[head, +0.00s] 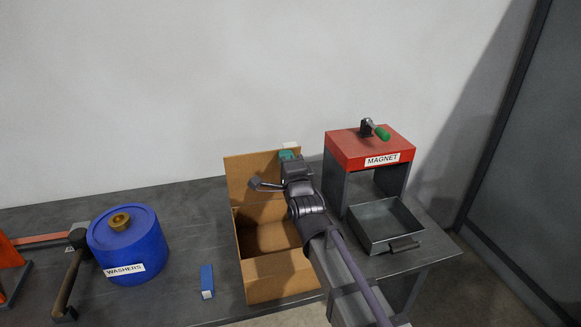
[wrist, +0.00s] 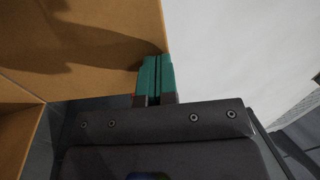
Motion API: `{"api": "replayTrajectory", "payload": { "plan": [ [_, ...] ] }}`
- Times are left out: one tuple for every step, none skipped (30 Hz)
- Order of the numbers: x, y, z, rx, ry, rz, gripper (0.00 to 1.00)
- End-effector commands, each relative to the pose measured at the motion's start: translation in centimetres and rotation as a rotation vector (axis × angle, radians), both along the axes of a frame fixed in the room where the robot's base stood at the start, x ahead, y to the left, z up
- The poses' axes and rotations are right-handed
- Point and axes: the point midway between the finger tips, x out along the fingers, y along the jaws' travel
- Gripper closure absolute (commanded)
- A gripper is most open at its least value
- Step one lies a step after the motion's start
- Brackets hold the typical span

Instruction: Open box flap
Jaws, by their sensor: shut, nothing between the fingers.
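The brown cardboard box (head: 282,287) stands open on the table in the head view. One flap (head: 241,180) stands upright at the back of the box, and the inside looks empty. In the wrist view the flap's brown face (wrist: 85,38) fills the upper left. My gripper (head: 288,155) is at the flap's upper right corner. In the wrist view its green fingers (wrist: 158,76) are shut together with nothing between them, at the flap's right edge. I cannot tell whether they touch the flap. My arm hides the box's right side.
A red magnet stand (head: 370,147) and a metal tray (head: 372,219) are to the right. The wall (head: 130,80) is close behind.

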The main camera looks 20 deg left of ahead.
Motion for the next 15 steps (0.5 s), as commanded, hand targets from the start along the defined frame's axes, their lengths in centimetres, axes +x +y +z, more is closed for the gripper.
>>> {"api": "replayTrajectory", "payload": {
  "plan": [
    [0.1, 0.1, 0.0, 0.000, 0.000, 0.000, 1.00],
    [0.1, 0.1, 0.0, 0.000, 0.000, 0.000, 1.00],
    [0.1, 0.0, 0.0, 0.000, 0.000, 0.000, 1.00],
    [0.1, 0.0, 0.0, 0.000, 0.000, 0.000, 1.00],
    [0.1, 0.0, 0.0, 0.000, 0.000, 0.000, 1.00],
    [0.1, 0.0, 0.0, 0.000, 0.000, 0.000, 1.00],
    [0.1, 0.0, 0.0, 0.000, 0.000, 0.000, 1.00],
    [0.1, 0.0, 0.0, 0.000, 0.000, 0.000, 1.00],
    [0.1, 0.1, 0.0, 0.000, 0.000, 0.000, 1.00],
    [0.3, 0.2, 0.1, 0.000, 0.000, 0.000, 1.00],
    [0.5, 0.3, 0.2, 0.000, 0.000, 0.000, 1.00],
    [0.9, 0.6, 0.4, 0.000, 0.000, 0.000, 1.00],
    [1.3, 0.9, 0.6, 0.000, 0.000, 0.000, 1.00],
    [1.7, 1.2, 0.7, 0.000, 0.000, 0.000, 1.00],
    [2.3, 1.6, 0.9, 0.000, 0.000, 0.000, 1.00]
  ]
}}
